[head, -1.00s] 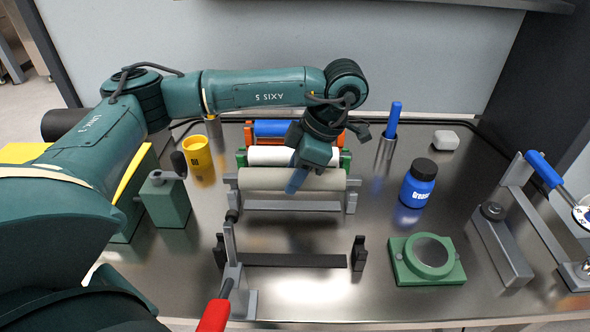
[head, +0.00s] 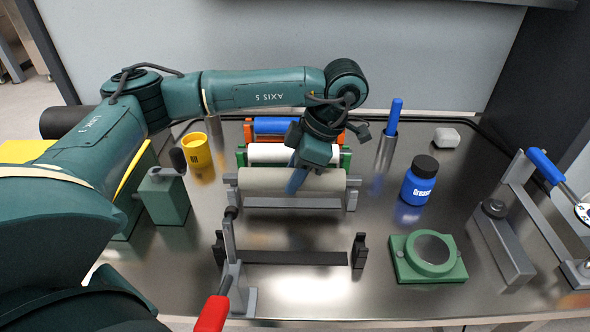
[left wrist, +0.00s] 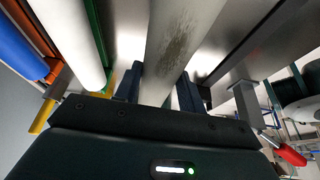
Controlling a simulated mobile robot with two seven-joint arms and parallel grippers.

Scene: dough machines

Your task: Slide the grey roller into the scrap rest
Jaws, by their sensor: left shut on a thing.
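The grey roller (head: 325,180) lies across a grey rest, in front of a white roller (head: 275,154) on a green rest and a blue roller (head: 280,127) on an orange rest. My left gripper (head: 297,181) reaches down from above and is shut on the grey roller left of its middle. In the left wrist view the grey roller (left wrist: 177,45) passes between the two fingers and has a dark worn patch. A black rest (head: 290,258), with uprights at both ends and nothing in it, stands in front; I cannot tell whether it is the scrap rest. My right gripper is out of view.
A lever with a red handle (head: 213,312) stands by the black rest's left end. A green ring fixture (head: 428,258) and a blue grease bottle (head: 418,182) are to the right. A yellow cup (head: 196,151) and green block (head: 165,199) are to the left.

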